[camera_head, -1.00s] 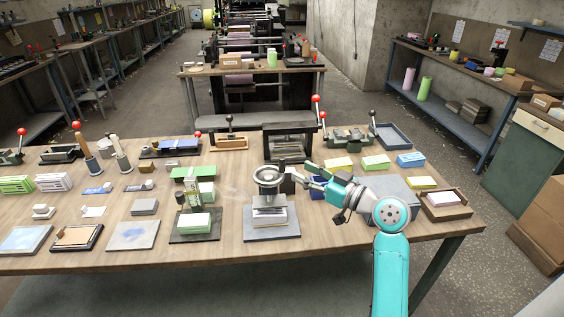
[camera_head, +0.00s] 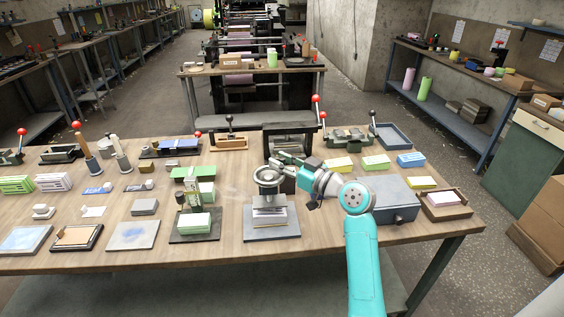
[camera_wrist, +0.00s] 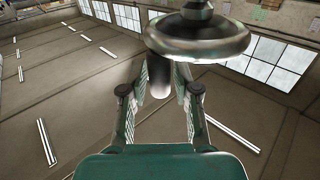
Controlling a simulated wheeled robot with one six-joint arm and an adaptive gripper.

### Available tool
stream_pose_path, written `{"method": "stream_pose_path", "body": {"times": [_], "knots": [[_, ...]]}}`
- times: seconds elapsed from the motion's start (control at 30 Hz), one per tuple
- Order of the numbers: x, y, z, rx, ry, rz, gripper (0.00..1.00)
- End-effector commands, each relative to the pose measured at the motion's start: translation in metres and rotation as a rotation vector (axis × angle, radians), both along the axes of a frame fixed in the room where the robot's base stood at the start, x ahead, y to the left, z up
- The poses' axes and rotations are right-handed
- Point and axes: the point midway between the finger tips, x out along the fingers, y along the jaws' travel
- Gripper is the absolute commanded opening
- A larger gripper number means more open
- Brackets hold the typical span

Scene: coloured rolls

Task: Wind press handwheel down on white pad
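The press handwheel (camera_head: 268,176) is a grey metal wheel on top of a small press with a grey base plate (camera_head: 287,229), near the front middle of the table. A white pad (camera_head: 268,215) with darker layers sits on that plate under the wheel. My gripper (camera_head: 279,161) reaches in from the right, at the wheel's far right side. In the wrist view the wheel (camera_wrist: 205,40) fills the top, and its grip (camera_wrist: 160,78) stands between my two fingers (camera_wrist: 160,72). The fingers appear closed around the grip. The wheel hides part of the fingertips.
A stand with green blocks (camera_head: 196,222) is close on the left. A grey-blue box (camera_head: 385,200) is on the right beneath my arm. A dark press (camera_head: 290,145) stands behind. Yellow and blue pads (camera_head: 375,162) lie at the back right.

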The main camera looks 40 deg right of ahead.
Motion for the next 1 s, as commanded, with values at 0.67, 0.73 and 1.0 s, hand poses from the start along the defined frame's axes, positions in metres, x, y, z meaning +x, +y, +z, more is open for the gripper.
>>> {"method": "stream_pose_path", "body": {"times": [0.67,0.73,1.0], "knots": [[-0.004,0.003,0.0,0.0,0.0,-0.101,0.0],[-0.005,0.004,0.0,-0.001,-0.001,-0.139,0.0],[-0.01,0.009,0.0,-0.001,-0.001,-0.306,0.0]]}}
